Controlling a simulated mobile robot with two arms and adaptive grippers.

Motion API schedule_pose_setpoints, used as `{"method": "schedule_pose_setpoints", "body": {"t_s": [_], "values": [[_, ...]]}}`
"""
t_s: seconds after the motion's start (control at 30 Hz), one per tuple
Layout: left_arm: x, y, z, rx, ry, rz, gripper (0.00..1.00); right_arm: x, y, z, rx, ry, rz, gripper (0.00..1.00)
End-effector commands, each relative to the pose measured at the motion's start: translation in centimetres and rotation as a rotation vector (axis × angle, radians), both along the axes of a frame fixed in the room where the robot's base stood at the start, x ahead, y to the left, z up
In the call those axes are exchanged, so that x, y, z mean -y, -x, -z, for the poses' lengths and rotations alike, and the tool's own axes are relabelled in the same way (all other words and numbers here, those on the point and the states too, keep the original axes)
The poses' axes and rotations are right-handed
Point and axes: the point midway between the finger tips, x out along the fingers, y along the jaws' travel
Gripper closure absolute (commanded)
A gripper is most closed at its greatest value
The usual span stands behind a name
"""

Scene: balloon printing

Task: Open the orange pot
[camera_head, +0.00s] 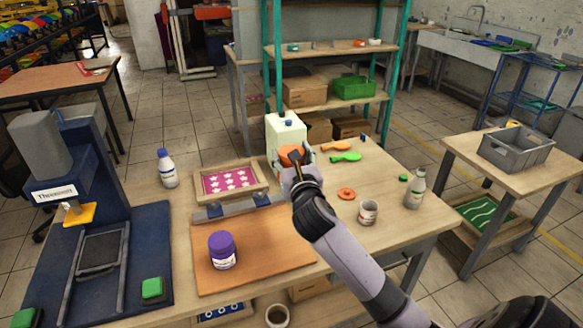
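My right gripper (293,163) is over the back middle of the table, in front of a white canister (285,132). A round orange piece (290,153), which looks like a pot's lid, is at its fingers. The gripper and wrist hide what lies beneath it, and I cannot tell how firmly the fingers close on it. A small flat orange disc (346,194) lies on the table to the right. My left gripper is not in view.
A purple-lidded jar (222,250) stands on the orange-brown board (265,262). A blue press (90,190) fills the left.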

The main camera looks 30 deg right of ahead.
Motion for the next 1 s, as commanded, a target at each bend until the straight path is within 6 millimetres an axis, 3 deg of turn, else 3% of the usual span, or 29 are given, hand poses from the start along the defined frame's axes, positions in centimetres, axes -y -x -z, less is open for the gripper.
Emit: {"method": "schedule_pose_setpoints", "body": {"t_s": [0.33, 0.37, 1.0], "values": [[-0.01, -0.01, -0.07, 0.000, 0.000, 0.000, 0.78, 0.00, 0.01, -0.56, 0.001, 0.000, 0.000, 0.80], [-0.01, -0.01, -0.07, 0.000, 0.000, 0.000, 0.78, 0.00, 0.01, -0.55, 0.001, 0.000, 0.000, 0.47], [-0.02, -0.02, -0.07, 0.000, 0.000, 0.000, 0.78, 0.00, 0.01, -0.53, 0.001, 0.000, 0.000, 0.90]]}}
